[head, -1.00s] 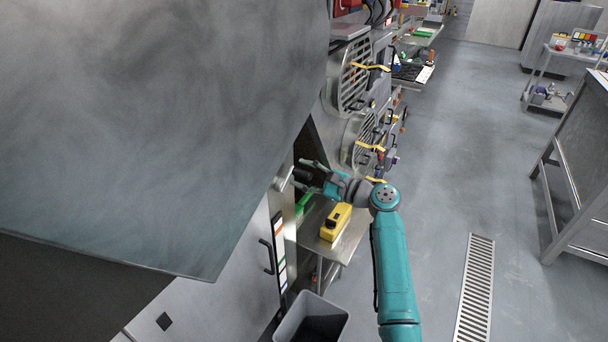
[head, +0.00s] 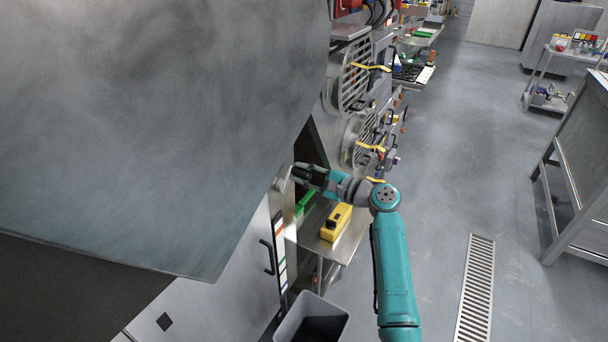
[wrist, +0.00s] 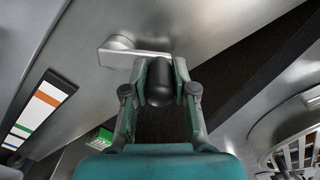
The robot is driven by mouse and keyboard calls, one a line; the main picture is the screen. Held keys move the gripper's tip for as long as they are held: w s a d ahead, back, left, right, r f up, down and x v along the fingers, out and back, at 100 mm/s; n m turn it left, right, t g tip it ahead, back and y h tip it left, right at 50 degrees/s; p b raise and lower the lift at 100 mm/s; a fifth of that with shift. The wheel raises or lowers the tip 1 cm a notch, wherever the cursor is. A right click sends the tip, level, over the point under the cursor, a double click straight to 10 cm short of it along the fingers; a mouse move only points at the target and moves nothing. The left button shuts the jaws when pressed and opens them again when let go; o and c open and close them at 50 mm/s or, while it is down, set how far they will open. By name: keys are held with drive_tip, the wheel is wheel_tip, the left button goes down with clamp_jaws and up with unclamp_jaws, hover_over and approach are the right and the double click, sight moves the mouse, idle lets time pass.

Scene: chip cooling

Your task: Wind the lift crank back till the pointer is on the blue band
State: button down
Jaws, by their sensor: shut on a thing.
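The lift crank shows in the wrist view as a round metal hub with a flat arm (wrist: 134,58) and a black handle (wrist: 160,84). In the head view its metal end (head: 282,180) shows beside the panel edge. My gripper (wrist: 160,92) is shut on the black handle, one finger on each side; it also shows in the head view (head: 299,173). The white scale strip (wrist: 37,106) has orange, green and blue bands, and also shows in the head view (head: 279,250). I cannot make out the pointer on it.
A steel side table (head: 345,252) below my arm bears a yellow device (head: 336,222) and a green item (head: 305,203). A grey bin (head: 312,322) stands in front. Fan units (head: 355,75) line the wall beyond.

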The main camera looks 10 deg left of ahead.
drive_tip(key=n, duration=0.1)
drive_tip(key=s+n, duration=0.1)
drive_tip(key=n, duration=0.1)
drive_tip(key=r+n, duration=0.1)
drive_tip(key=shift+s+a+n, duration=0.25)
drive_tip(key=shift+s+n, duration=0.05)
drive_tip(key=shift+s, duration=0.05)
drive_tip(key=s+a+f+n, duration=0.2)
drive_tip(key=s+n, duration=0.4)
drive_tip(key=n, duration=1)
drive_tip(key=shift+n, duration=0.3)
drive_tip(key=shift+a+f, duration=0.1)
drive_tip(key=shift+f, duration=0.05)
drive_tip(key=c, duration=0.9)
unclamp_jaws()
drive_tip(key=v, duration=1.2)
drive_tip(key=shift+s, duration=0.1)
